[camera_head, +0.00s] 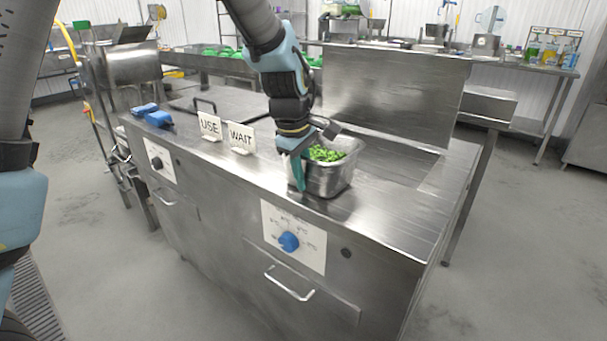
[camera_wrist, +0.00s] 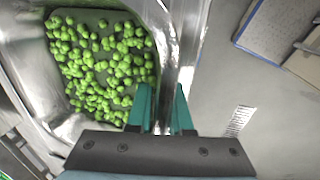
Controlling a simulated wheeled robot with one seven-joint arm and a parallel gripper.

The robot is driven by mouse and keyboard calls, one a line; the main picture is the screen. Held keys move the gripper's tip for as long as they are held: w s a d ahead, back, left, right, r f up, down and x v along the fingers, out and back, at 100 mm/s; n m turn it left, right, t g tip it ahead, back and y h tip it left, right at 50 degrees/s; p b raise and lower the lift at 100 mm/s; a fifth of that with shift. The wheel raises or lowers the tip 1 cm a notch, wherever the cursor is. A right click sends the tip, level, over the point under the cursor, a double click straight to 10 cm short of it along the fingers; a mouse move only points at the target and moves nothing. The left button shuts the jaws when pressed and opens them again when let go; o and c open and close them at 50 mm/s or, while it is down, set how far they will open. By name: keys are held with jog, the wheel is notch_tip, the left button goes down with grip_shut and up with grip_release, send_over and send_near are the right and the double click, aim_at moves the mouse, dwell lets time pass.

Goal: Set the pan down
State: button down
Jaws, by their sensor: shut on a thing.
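The pan (camera_head: 331,178) is a deep steel container with green pieces (camera_head: 325,153) inside. It is at the front edge of the steel counter, upright; I cannot tell whether its base touches the top. My gripper (camera_head: 303,172) is shut on the pan's near-left wall, with teal fingers. In the wrist view, the teal fingers (camera_wrist: 163,112) straddle the pan's rim (camera_wrist: 168,60), and the green pieces (camera_wrist: 100,60) lie to the left of it.
The steel counter (camera_head: 400,207) has bare room right of the pan. Signs reading USE (camera_head: 210,126) and WAIT (camera_head: 241,137) stand to the left. Blue objects (camera_head: 152,115) lie at the far left end. A raised steel panel (camera_head: 390,95) stands behind. A blue knob (camera_head: 289,241) is on the front.

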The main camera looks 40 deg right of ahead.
jog(key=c, duration=0.8)
grip_release()
jog(key=shift+c, duration=0.2)
jog(key=v, duration=1.2)
jog(key=shift+r+b, duration=0.15)
jog(key=shift+b, duration=0.25)
